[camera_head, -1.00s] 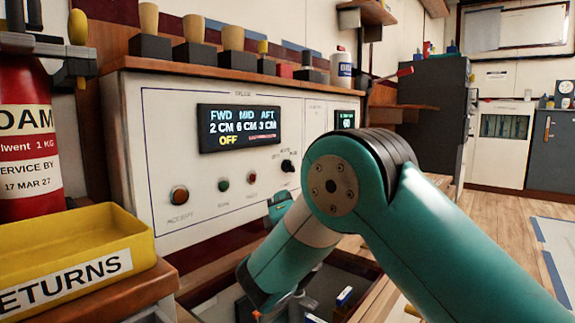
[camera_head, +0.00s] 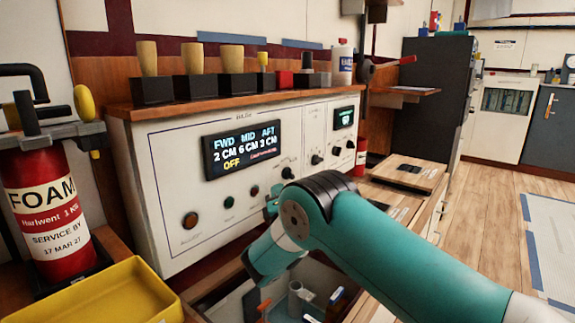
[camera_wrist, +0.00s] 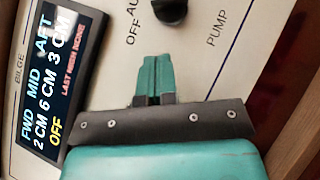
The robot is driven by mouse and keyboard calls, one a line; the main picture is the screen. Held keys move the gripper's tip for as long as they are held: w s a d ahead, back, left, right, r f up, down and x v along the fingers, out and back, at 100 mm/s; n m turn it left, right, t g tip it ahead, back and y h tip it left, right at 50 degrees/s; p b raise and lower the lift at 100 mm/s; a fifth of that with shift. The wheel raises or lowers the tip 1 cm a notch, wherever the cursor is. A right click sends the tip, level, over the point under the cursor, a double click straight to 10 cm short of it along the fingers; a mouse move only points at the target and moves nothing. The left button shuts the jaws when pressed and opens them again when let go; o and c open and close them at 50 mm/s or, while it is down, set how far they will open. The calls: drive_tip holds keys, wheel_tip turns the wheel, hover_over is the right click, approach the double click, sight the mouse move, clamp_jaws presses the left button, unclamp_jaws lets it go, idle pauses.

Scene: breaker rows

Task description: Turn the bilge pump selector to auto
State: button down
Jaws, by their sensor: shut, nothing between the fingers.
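The bilge pump selector is a black knob (camera_head: 288,173) on the white bilge panel (camera_head: 165,165), right of the display (camera_head: 241,148). The display shows FWD 2 CM, MID 6 CM, AFT 3 CM and a yellow OFF. In the wrist view the knob (camera_wrist: 171,10) is cut by the top edge, with OFF, part of AU and PUMP lettered around it. Its pointer direction is unclear. My gripper (camera_wrist: 155,62) is shut and empty, its teal fingertips together just below the knob and apart from it in the picture. In the head view my arm mostly hides it.
Several indicator lamps or buttons, one amber (camera_head: 190,220), line the panel's lower part. More black knobs (camera_head: 317,159) sit right of the selector. Wooden-handled tools stand on the shelf (camera_head: 220,98) above. A fire extinguisher (camera_head: 50,195) and yellow tray (camera_head: 100,300) are at left.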

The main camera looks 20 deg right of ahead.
sight(285, 171)
drive_tip(key=shift+w+d+r+p, duration=0.15)
drive_tip(key=shift+r+p, duration=0.3)
drive_tip(key=shift+p, duration=0.8)
drive_tip(key=shift+w+d+r+p, duration=0.5)
drive_tip(key=shift+w+d+p, duration=0.1)
drive_tip(key=shift+d+p, duration=0.3)
drive_tip(key=shift+w+d+r+p, duration=0.15)
drive_tip(key=shift+w+d+p, duration=0.25)
drive_tip(key=shift+w+d, duration=0.1)
drive_tip(key=shift+a+r, duration=0.1)
